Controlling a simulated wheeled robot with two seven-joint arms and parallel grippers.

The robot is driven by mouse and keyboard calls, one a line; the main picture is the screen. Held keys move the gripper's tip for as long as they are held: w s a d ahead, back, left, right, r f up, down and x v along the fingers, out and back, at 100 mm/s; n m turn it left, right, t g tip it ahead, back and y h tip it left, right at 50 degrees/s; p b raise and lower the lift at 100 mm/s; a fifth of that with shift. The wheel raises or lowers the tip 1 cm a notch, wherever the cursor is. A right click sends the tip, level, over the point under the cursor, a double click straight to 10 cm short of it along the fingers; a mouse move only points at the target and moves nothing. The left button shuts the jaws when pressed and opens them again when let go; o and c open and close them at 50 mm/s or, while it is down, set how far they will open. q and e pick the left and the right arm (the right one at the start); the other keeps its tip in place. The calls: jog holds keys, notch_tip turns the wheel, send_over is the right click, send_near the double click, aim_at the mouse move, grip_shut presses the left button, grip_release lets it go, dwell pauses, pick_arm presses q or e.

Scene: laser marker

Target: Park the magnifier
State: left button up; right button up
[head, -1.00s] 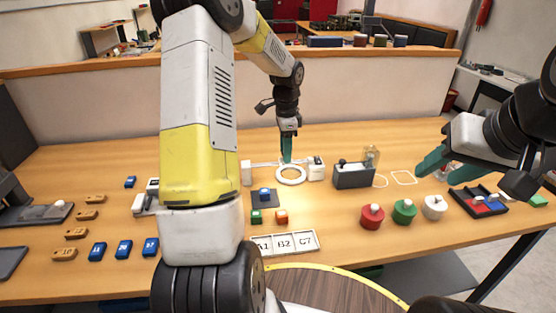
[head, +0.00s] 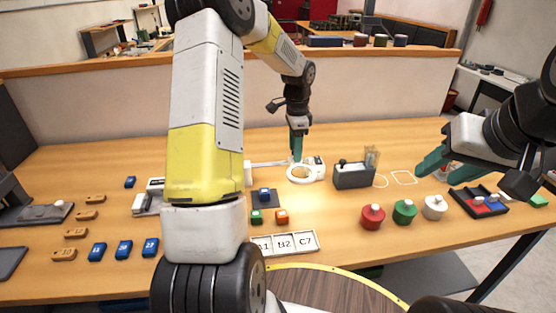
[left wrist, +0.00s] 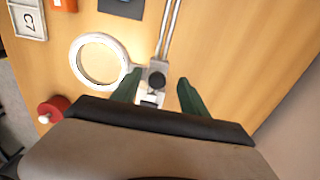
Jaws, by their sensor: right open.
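The magnifier is a white ring (head: 306,174) on a thin double-rod arm (head: 268,163), lying low over the table's middle in the head view. In the left wrist view the ring (left wrist: 99,61) is to the left of a grey bracket with a black knob (left wrist: 157,80), and the rods run upward from that bracket. My left gripper (head: 297,158) points down at the ring's far side. Its fingers (left wrist: 158,90) are apart, with the bracket between them and a visible gap on the right. My right gripper (head: 432,162) is open and empty at the right.
A small white block (head: 319,161) stands beside the ring. A dark grey box (head: 353,176) is just right of it. Red (head: 372,217), green (head: 404,211) and white (head: 434,207) knobbed pieces stand nearer. A labelled tray (head: 290,242) lies in front.

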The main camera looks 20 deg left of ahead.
pick_arm(q)
jog(key=shift+s+a+f, duration=0.2)
jog(key=shift+s+f, duration=0.2)
jog(key=shift+f, duration=0.4)
jog(key=shift+w+d+r, duration=0.1)
jog(key=shift+r, duration=1.7)
jog(key=shift+w+d+r, duration=0.1)
jog(key=shift+r, duration=1.7)
notch_tip(320, 180, up, 7)
jog(key=n+t, duration=0.1)
jog(key=n, duration=0.1)
send_over(293, 166)
jog(key=s+d+r+n+t+h, duration=0.1)
jog(key=s+r+n+t, duration=0.4)
jog(key=s, duration=1)
jog(key=s+d+r+n+h, duration=0.1)
jog(key=s+n, duration=0.4)
jog(key=s, duration=0.3)
jog(key=shift+d+r, duration=0.25)
jog(key=shift+c, duration=0.2)
